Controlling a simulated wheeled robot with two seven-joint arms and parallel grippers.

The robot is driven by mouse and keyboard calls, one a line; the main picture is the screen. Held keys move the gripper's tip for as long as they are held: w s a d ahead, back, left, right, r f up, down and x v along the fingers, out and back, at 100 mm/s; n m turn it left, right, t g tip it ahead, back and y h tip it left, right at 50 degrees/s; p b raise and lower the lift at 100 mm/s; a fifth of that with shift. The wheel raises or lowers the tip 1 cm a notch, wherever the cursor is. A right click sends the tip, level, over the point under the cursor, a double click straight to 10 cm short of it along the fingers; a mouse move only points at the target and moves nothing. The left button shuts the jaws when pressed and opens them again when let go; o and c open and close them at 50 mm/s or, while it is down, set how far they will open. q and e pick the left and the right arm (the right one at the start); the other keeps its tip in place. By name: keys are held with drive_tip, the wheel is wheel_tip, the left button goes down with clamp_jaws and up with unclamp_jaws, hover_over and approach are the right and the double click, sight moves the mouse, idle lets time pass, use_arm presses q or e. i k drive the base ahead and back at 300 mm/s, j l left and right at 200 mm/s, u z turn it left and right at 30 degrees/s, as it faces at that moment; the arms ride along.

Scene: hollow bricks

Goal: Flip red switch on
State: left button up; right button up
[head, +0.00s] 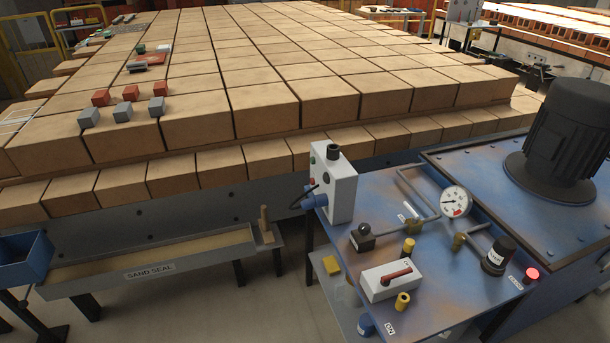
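A red rotary switch handle (397,273) sits on top of a white box (380,291) on the blue worn panel at the lower right. The handle lies slanted along the box. A small label (390,328) reading "ON" is on the panel in front of the box. Neither of my grippers shows in the head view.
A pressure gauge (456,201), pipes, a black knob (498,255) and a glowing red lamp (532,274) are on the panel. A grey control box (333,183) stands at its back left. A black motor (562,140) stands at right. Stacked bricks (261,100) fill the back.

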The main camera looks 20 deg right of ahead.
sight(385, 281)
drive_tip(key=z, duration=1.2)
